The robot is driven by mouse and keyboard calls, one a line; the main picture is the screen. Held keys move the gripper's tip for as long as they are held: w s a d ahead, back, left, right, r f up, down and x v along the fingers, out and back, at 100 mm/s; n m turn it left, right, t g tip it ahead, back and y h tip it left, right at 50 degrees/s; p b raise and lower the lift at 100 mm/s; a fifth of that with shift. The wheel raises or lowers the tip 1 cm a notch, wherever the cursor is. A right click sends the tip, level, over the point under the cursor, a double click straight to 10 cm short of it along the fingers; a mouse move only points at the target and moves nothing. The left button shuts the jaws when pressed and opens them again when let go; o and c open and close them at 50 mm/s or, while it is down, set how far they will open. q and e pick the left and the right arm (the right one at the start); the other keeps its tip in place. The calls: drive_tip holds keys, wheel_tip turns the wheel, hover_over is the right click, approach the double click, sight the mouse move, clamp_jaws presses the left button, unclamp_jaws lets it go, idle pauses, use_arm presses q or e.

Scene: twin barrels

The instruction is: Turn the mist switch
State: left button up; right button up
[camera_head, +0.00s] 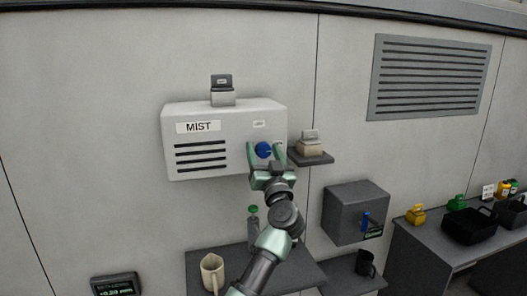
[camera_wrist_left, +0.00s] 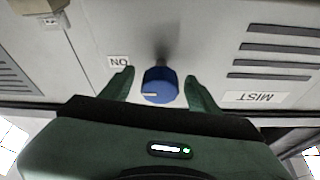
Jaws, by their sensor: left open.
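The mist box (camera_head: 220,120) is a white wall unit with a MIST label and dark vent slots. Its switch is a round blue knob (camera_head: 263,150) on the right of its front. In the left wrist view the blue knob (camera_wrist_left: 159,86) has a pale pointer line and sits near a small ON label (camera_wrist_left: 119,62). My left gripper (camera_head: 265,149) is open, with one green finger on each side of the knob. In the wrist view its fingers (camera_wrist_left: 160,88) show small gaps to the knob. My right gripper is not in view.
A small shelf (camera_head: 312,158) with a beige item stands right of the box. Below are a dark shelf (camera_head: 222,263) with a beige mug (camera_head: 212,272) and a green-capped bottle (camera_head: 253,226). A grey box (camera_head: 353,205) with a blue lever hangs at right.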

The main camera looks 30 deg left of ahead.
use_arm(q)
clamp_jaws()
drive_tip(key=shift+n+g+y, duration=0.3)
drive_tip(key=shift+n, duration=0.1)
drive_tip(key=n+g+y+p, duration=0.1)
drive_tip(key=n+g, duration=0.1)
drive_tip(key=n, duration=0.3)
drive_tip(key=n+g, duration=0.1)
drive_tip(key=n, duration=0.2)
drive_tip(key=n+g+y, duration=0.1)
drive_tip(key=n+g, duration=0.1)
drive_tip(key=n, duration=0.1)
drive_tip(key=shift+w+d+n, duration=0.1)
drive_tip(key=shift+n, duration=0.3)
drive_tip(key=n+g, duration=0.2)
drive_tip(key=n, duration=0.3)
drive_tip(key=shift+n+b, duration=0.3)
drive_tip(key=shift+n+g+h, duration=0.4)
drive_tip(key=shift+n+g, duration=0.1)
drive_tip(key=shift+n, duration=0.65)
drive_tip(key=shift+n+g+h, duration=0.4)
drive_tip(key=shift+n+g, duration=0.1)
drive_tip(key=shift+n, duration=0.65)
drive_tip(key=shift+b, duration=0.3)
